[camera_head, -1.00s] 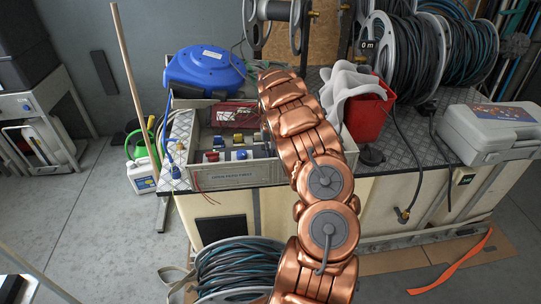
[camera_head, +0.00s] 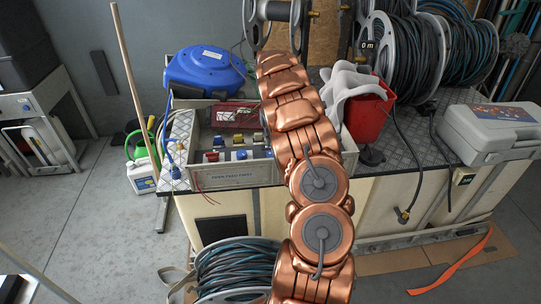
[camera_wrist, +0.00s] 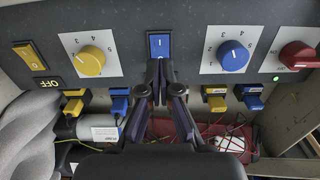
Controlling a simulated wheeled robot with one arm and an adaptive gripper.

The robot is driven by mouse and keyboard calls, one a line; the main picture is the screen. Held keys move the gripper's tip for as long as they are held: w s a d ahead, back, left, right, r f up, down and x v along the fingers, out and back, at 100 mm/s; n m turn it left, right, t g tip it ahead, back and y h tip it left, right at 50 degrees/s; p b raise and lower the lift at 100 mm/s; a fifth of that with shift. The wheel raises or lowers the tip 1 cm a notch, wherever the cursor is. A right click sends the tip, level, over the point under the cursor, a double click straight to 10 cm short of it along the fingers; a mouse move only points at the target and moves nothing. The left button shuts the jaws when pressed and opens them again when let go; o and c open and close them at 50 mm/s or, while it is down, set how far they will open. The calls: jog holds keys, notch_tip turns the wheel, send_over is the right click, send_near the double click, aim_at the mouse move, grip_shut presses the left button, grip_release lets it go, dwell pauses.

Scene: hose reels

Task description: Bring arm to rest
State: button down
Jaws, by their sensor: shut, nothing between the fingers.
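My gripper (camera_wrist: 160,72) is shut and empty in the wrist view. Its dark fingertips are in front of a grey control panel (camera_wrist: 120,62), just below a blue rocker switch (camera_wrist: 159,46) marked "1". I cannot tell whether they touch the panel. The panel also has a yellow rocker switch (camera_wrist: 27,56), a yellow knob (camera_wrist: 91,61), a blue knob (camera_wrist: 234,55), a red knob (camera_wrist: 298,55) and a lit green lamp (camera_wrist: 276,77). In the head view my copper arm reaches up and away over the bench, and the gripper is out of sight.
An open crate (camera_head: 228,177) with plugs stands left of my arm, with a blue reel (camera_head: 204,69) behind it. A red bucket (camera_head: 369,119) with a pale cloth, a grey case (camera_head: 489,132) and cable reels (camera_head: 405,55) stand right. A coiled hose (camera_head: 238,267) is below.

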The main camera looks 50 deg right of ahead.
jog(key=shift+r, duration=0.25)
dwell(0.4)
jog(key=s+a+r+n, duration=0.1)
jog(key=s+a+r, duration=0.2)
jog(key=a+r, duration=0.35)
jog(key=s+a+r+g, duration=0.1)
jog(key=s+a+r, duration=0.25)
jog(key=a, duration=0.65)
jog(key=s+a+r+n, duration=0.1)
jog(key=s+a+r, duration=0.2)
jog(key=a+r, duration=0.35)
jog(key=s+a+f+n, duration=0.3)
jog(key=s+a+n, duration=0.3)
jog(key=s+a, duration=1.4)
jog(key=s, duration=0.3)
jog(key=shift+s+a+f+g, duration=0.15)
jog(key=shift+s+a+g, duration=0.1)
jog(key=shift+g, duration=0.15)
